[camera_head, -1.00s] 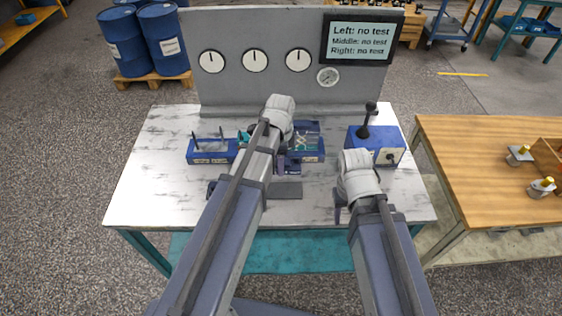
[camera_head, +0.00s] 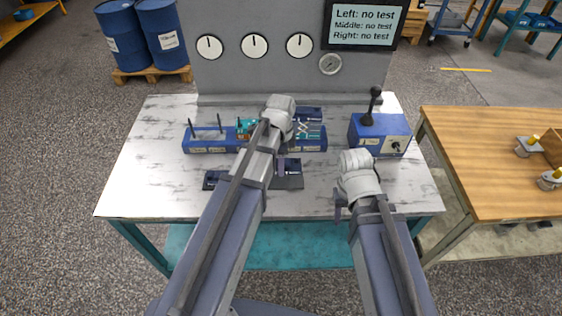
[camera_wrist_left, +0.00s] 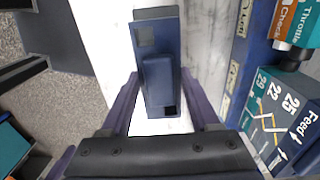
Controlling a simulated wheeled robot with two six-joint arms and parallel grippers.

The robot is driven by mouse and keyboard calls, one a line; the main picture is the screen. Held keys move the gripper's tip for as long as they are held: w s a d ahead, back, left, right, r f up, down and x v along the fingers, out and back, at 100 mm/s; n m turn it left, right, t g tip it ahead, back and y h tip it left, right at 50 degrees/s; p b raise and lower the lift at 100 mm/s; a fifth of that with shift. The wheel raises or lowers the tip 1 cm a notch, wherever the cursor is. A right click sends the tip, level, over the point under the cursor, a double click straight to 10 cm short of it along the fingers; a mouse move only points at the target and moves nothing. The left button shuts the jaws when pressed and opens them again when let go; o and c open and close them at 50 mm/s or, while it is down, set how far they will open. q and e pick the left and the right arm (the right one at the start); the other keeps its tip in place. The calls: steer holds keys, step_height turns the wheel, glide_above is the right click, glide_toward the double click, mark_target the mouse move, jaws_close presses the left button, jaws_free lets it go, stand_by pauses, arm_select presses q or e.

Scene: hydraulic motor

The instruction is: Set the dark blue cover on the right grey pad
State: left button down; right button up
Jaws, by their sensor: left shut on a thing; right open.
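My left gripper (camera_wrist_left: 163,105) is shut on the dark blue cover (camera_wrist_left: 160,85), with one purple finger along each side. In the head view the cover (camera_head: 293,167) shows partly behind my left wrist, at the right grey pad (camera_head: 291,183). A strip of grey pad (camera_wrist_left: 155,13) shows past the cover's far end in the left wrist view. The cover lies over the pad; I cannot tell whether it touches it. My right gripper (camera_head: 341,205) is open and apart, over the bench's front right; its fingers are partly hidden.
A long blue unit (camera_head: 209,147) with upright pins and coloured parts stands behind the pads. A blue box (camera_head: 380,134) with a black lever is at the right. Another dark piece (camera_head: 212,180) lies left of my arm. The bench's left side is clear.

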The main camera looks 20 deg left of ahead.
mark_target(281, 180)
arm_select(q)
steer(key=shift+f+b, duration=2.1)
steer(key=shift+f, duration=0.3)
steer(key=shift+f+b, duration=0.55)
steer(key=shift+b, duration=0.05)
steer(key=shift+c, duration=0.2)
jaws_free()
step_height(281, 180, up, 8)
steer(key=p, duration=0.7)
steer(key=shift+f+p, duration=0.1)
steer(key=shift+p, duration=0.3)
